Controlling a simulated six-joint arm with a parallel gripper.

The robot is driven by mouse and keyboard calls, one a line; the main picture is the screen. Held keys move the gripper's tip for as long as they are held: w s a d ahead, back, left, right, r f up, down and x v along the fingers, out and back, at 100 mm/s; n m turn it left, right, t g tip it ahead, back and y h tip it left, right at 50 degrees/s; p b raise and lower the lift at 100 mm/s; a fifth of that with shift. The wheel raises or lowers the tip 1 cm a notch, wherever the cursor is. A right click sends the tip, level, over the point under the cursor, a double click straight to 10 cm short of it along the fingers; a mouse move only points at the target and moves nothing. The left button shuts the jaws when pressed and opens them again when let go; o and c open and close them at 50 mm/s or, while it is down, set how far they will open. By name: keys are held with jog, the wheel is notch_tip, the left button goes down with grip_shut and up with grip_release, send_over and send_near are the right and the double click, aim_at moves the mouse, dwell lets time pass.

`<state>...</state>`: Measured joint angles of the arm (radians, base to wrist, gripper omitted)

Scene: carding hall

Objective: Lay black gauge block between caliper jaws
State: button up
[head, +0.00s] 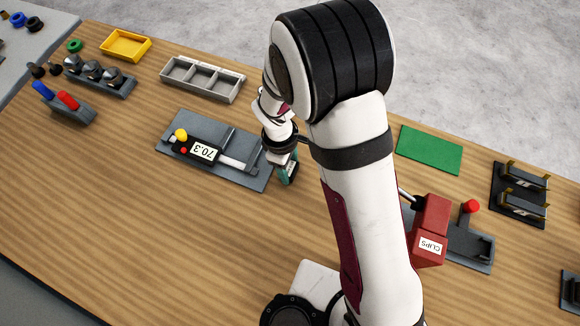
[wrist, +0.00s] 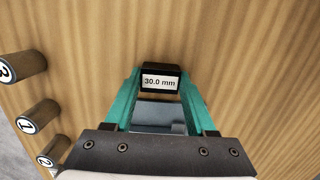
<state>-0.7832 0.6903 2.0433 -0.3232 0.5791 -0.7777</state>
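The black gauge block (wrist: 160,70), labelled 30.0 mm, sits between the teal fingertips of my gripper (wrist: 160,82) in the wrist view. Both fingers appear to touch its sides. In the head view my gripper (head: 287,170) is over the table beside the right end of the caliper's dark grey base. The caliper (head: 203,152) lies on that base (head: 245,178), with a yellow knob, a red button and a display reading 70.3. Its jaws are too small to make out clearly. A grey shape (wrist: 158,115) shows between the fingers, nearer the palm; I cannot tell what it is.
My arm hides the table's middle right. A green mat (head: 430,149) and a red clips box (head: 431,225) are to the right. Numbered pegs (wrist: 38,117) stand left in the wrist view.

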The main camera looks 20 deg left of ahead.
grip_shut()
notch_tip(320, 180, up, 8)
jog(key=shift+r, duration=0.15)
jog(key=w+a+r, duration=0.3)
jog(key=w, duration=0.3)
send_over(243, 146)
notch_tip(243, 146, down, 6)
jog(key=shift+w+d+r, duration=0.1)
jog(key=shift+w, duration=0.05)
jog(key=shift+a+f, duration=0.15)
jog(key=shift+f, duration=1)
jog(key=shift+a+f, duration=0.15)
jog(key=shift+f, duration=0.95)
